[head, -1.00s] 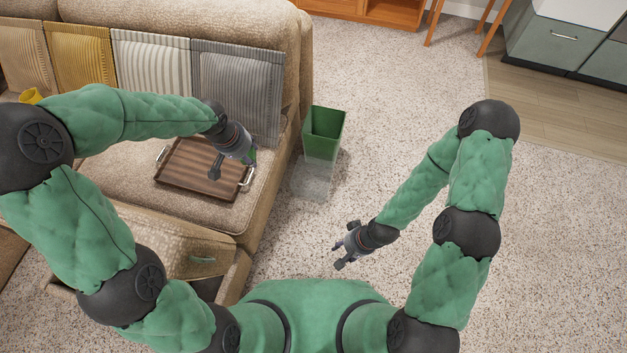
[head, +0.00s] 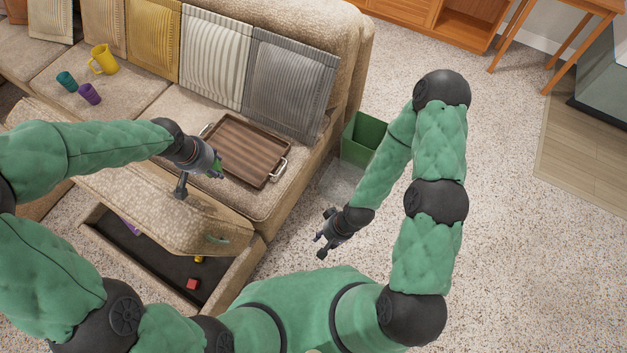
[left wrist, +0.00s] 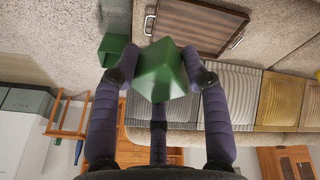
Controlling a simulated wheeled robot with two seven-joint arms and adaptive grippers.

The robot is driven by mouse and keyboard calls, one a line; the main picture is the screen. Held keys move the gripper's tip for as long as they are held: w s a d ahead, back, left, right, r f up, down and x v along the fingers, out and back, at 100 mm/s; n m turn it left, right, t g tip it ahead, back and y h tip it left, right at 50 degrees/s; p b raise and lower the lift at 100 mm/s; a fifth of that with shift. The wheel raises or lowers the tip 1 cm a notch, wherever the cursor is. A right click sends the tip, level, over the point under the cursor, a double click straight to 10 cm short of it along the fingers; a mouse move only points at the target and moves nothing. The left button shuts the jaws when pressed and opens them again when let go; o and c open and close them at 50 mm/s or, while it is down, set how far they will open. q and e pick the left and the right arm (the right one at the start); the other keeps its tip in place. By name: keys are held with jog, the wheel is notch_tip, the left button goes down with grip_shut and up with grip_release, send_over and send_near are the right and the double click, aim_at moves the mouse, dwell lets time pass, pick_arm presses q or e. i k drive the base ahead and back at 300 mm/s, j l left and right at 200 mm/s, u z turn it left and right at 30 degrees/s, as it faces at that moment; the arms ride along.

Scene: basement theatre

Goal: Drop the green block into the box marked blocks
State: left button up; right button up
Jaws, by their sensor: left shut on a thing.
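My left gripper (head: 205,172) is shut on the green block (left wrist: 160,72), above the sofa seat's front edge, just left of the tray. The left wrist view shows the block between both fingers; in the head view only a bit of it shows. My right gripper (head: 327,234) is open and empty, above the carpet. No box marked blocks can be read. An open dark-lined compartment (head: 150,262) at the sofa's front holds a red block (head: 193,283) and partly hidden yellow and purple things. A green bin (head: 364,137) stands on the floor beside the sofa, partly behind my right arm.
A brown tray (head: 245,150) with metal handles lies on the seat. A yellow mug (head: 103,59), a teal cup (head: 66,81) and a purple cup (head: 90,93) are further left. A raised padded lid (head: 150,215) borders the compartment.

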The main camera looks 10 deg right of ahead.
aim_at(347, 182)
jog(key=i+l+u, duration=0.15)
jog(key=l+u, duration=0.2)
jog(key=l, duration=0.45)
jog(key=l+u, duration=0.4)
jog(key=l, duration=0.45)
jog(key=l+u, duration=0.35)
jog(key=l, duration=1.8)
jog(key=i, duration=0.25)
